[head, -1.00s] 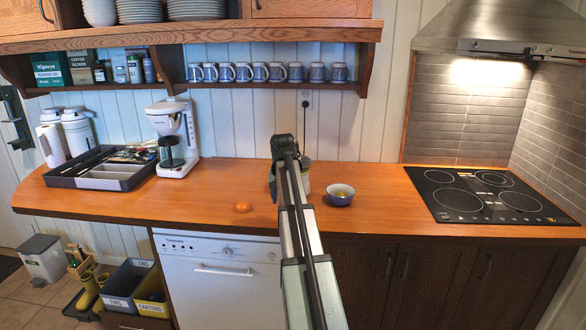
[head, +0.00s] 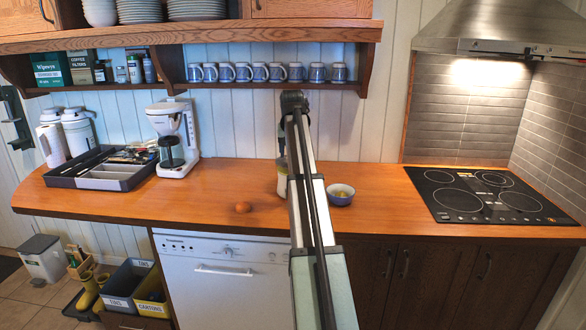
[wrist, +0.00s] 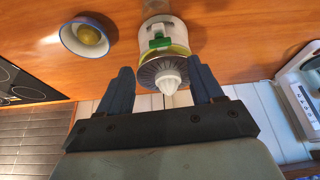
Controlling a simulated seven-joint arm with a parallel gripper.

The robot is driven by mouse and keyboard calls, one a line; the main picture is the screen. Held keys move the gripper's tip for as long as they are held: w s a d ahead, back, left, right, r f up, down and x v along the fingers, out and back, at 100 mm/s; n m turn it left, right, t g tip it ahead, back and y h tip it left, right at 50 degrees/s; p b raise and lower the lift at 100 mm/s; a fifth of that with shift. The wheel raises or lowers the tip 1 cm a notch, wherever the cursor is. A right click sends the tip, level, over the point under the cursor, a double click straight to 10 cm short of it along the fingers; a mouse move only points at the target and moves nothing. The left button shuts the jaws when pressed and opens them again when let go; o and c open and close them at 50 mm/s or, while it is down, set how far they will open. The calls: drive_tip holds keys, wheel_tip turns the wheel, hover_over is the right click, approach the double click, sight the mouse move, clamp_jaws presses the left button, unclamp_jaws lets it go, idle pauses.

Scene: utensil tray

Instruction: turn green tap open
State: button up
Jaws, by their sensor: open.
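A white citrus juicer (wrist: 158,27) stands on the counter, with a ribbed grey bowl and a pale cone on top. Its green tap (wrist: 158,42) is on its side and faces up in the wrist view. My gripper (wrist: 160,70) is open, with one dark finger on each side of the juicer's top in that view. The tap lies beyond the fingertips, and nothing is held. In the head view the juicer (head: 283,184) is partly hidden behind my arm, and the tap cannot be made out.
A blue-rimmed bowl (head: 340,194) with a yellow fruit is close to the right of the juicer. An orange fruit (head: 243,207) lies to the left on the counter. The counter right of the bowl is clear up to the hob (head: 487,195).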

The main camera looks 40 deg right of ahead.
drive_tip(key=x, duration=0.8)
drive_tip(key=shift+w+d+f, duration=0.1)
drive_tip(key=shift+f, duration=0.05)
drive_tip(key=shift+c, duration=0.3)
drive_tip(key=c, duration=1)
